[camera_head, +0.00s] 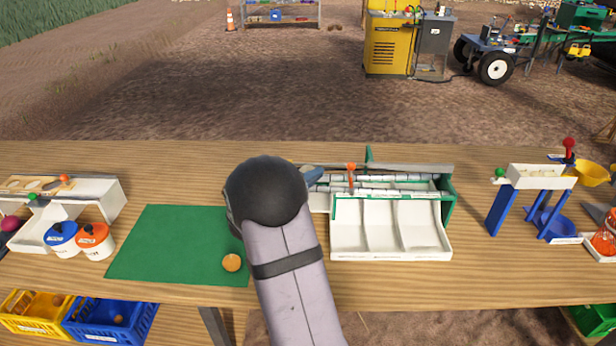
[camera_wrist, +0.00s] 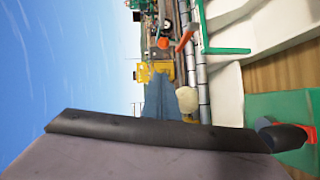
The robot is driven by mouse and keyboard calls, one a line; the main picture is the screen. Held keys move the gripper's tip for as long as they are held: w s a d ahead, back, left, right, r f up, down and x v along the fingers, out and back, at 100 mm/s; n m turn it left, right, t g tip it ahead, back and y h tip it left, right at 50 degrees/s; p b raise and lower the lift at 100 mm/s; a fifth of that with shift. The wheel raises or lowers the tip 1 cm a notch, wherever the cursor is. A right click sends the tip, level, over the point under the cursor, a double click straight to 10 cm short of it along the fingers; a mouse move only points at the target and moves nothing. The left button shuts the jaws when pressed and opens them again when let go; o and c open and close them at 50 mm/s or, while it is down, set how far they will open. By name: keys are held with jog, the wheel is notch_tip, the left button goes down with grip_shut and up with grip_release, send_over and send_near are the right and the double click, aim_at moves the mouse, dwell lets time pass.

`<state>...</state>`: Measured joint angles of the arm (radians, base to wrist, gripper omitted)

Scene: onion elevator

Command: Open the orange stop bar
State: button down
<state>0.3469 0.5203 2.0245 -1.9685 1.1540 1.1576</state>
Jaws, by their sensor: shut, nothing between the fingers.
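The orange stop bar (camera_head: 351,180) stands at the roller lane of the white and green elevator unit (camera_head: 447,238), with an orange knob on top. In the wrist view the orange bar (camera_wrist: 186,39) lies across the edge of the grey rollers (camera_wrist: 202,85), the picture being turned on its side. My gripper (camera_head: 316,174) is shut and empty, its blue-grey tip just left of the bar and apart from it. Most of it is hidden behind my arm. A pale, rounded object (camera_wrist: 187,99) sits by the rollers in the wrist view.
A green mat (camera_head: 165,243) with a small orange ball (camera_head: 231,262) lies left of the unit. White and blue stands (camera_head: 540,177) are on the right. A white rack (camera_head: 95,190) with two lidded jars is at far left. The table between unit and right stand is clear.

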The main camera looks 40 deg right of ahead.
aim_at(351, 174)
jog(key=s+d+f+p, duration=0.1)
jog(key=d+p, duration=0.2)
jog(key=d, duration=0.5)
jog(key=shift+f, duration=0.25)
